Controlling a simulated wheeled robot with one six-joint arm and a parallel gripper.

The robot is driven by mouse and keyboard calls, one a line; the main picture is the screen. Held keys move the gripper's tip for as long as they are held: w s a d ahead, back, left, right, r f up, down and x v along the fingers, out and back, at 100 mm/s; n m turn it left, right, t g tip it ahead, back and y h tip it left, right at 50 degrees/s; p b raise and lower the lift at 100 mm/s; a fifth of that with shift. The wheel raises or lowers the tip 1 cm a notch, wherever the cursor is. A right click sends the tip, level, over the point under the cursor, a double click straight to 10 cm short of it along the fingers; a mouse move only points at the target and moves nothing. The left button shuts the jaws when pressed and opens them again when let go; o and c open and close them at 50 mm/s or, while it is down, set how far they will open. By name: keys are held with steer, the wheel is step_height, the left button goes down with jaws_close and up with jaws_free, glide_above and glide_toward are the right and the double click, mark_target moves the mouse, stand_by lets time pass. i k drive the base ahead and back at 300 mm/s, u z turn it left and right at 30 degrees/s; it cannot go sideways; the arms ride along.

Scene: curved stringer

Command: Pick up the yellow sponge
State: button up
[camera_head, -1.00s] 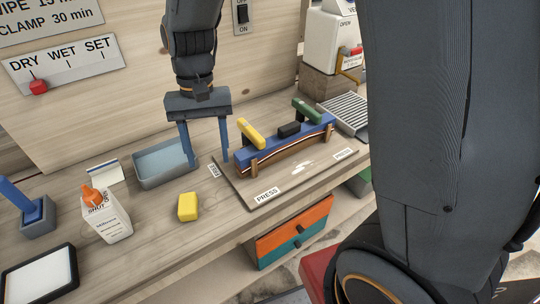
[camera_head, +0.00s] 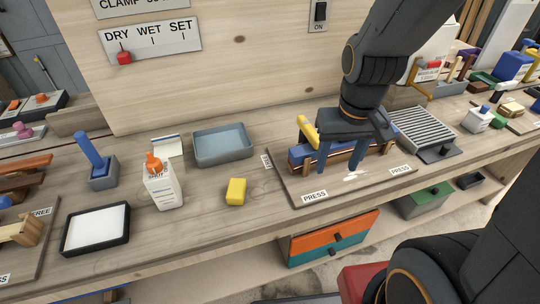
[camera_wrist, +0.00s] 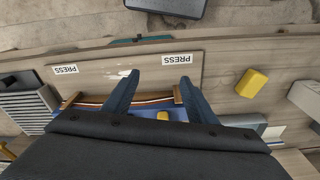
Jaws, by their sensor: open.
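The yellow sponge (camera_head: 236,191) lies on the wooden bench, in front of the grey water tray and left of the press board. It also shows in the wrist view (camera_wrist: 252,82), to the right of my fingers. My gripper (camera_head: 340,172) is open and empty, with its fingers pointing down in front of the blue curved stringer (camera_head: 300,156). The sponge is well to the left of my gripper in the head view and apart from it. My gripper hides part of the stringer.
The grey water tray (camera_head: 224,160) stands behind the sponge. A white bottle with an orange cap (camera_head: 162,188) and a black-framed white pad (camera_head: 96,230) are on the left. The press board (camera_head: 285,190) is on the right. Bare bench surrounds the sponge.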

mark_target(235, 191)
steer(key=k, duration=1)
steer(key=u, duration=0.95)
steer(key=i, duration=0.95)
steer(key=z, duration=1.55)
